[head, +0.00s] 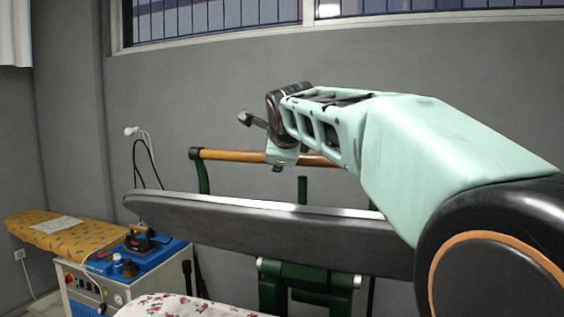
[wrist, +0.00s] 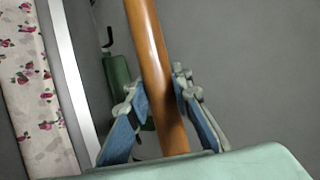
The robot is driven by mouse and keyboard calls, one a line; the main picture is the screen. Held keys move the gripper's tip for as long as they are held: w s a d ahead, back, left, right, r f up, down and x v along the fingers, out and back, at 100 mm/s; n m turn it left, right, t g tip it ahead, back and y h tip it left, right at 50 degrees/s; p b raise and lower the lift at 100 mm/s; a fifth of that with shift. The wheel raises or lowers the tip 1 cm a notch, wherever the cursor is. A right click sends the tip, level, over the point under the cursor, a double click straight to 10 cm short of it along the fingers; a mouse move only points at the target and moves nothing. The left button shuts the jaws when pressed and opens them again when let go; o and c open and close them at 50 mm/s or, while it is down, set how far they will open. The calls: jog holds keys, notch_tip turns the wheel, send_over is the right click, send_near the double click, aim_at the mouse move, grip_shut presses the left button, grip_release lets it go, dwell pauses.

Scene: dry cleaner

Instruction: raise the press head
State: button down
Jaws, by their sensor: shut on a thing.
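The press head (head: 270,229) is a long dark grey slab with a pale top edge, raised above the flower-patterned press bed (head: 180,307) with a gap between them. Its wooden handle bar (head: 233,155) runs behind and above it on green brackets. In the wrist view, the bar (wrist: 150,55) passes between the two blue-padded fingers of my gripper (wrist: 157,84), which is shut on it. In the head view, my arm hides the right part of the bar and of the press head, and the fingertips cannot be made out.
At the left stands an ironing board (head: 65,236) with a yellow patterned cover. Beside it, a blue-topped unit (head: 165,259) carries an iron (head: 140,243) and small bottles. A grey wall (head: 200,100) with windows closes off the back.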

jog(key=shift+r, duration=0.45)
jog(key=c, duration=1.8)
grip_release()
jog(key=shift+s, duration=0.1)
jog(key=shift+o, duration=0.4)
jog(key=shift+f, duration=0.15)
jog(key=shift+f, duration=0.1)
